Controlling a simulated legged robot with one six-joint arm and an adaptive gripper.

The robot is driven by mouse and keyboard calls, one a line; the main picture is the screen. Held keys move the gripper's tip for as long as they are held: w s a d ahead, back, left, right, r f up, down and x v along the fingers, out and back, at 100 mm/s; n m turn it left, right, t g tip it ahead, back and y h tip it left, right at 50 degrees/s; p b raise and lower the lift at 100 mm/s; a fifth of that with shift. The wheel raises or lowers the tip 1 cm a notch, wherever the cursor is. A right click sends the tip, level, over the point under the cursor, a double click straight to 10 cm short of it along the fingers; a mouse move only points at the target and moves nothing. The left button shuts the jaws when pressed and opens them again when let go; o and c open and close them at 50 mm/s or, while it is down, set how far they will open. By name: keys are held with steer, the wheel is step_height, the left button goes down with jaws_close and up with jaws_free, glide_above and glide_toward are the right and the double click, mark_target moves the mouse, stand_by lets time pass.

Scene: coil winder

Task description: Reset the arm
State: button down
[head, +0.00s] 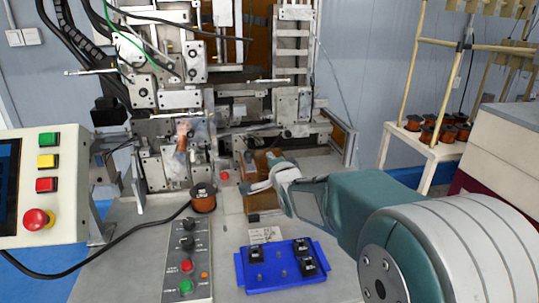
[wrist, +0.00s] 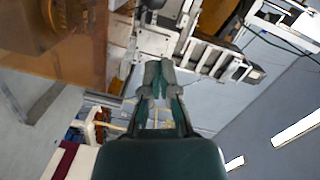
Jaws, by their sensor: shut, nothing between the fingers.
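My teal arm reaches in from the right in the head view. My gripper (head: 262,180) is at the front of the coil winder (head: 165,98), just above or beside a brown block (head: 262,202); I cannot tell whether they touch. In the wrist view the fingers of my gripper (wrist: 157,74) are together and empty, with the machine's pale metal parts (wrist: 205,52) beyond them. The machine also shows a brownish translucent panel (wrist: 65,40) at the upper left of that view.
A blue tray (head: 248,278) with several black parts stands in front. A copper spool (head: 203,198) and a button panel (head: 187,262) are left of it. A control box (head: 45,188) stands at the far left. A rack (head: 420,142) with spools is at the right.

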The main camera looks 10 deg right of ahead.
steer(key=s+f+n+g, duration=0.2)
steer(key=s+n+g, duration=0.1)
steer(key=s, duration=0.9)
steer(key=s+d+f+n+g, duration=0.1)
steer(key=s+n+g, duration=0.3)
steer(key=s, duration=0.8)
steer(key=s+d+f+n+g+h, duration=0.1)
steer(key=s+f+n+g, duration=0.2)
steer(key=s, duration=1)
steer(key=n+g, duration=0.1)
steer(key=n, duration=0.2)
steer(key=shift+d+f, duration=0.2)
steer(key=shift+f, duration=0.15)
steer(key=shift+w+d, duration=0.1)
steer(key=shift+d, duration=0.05)
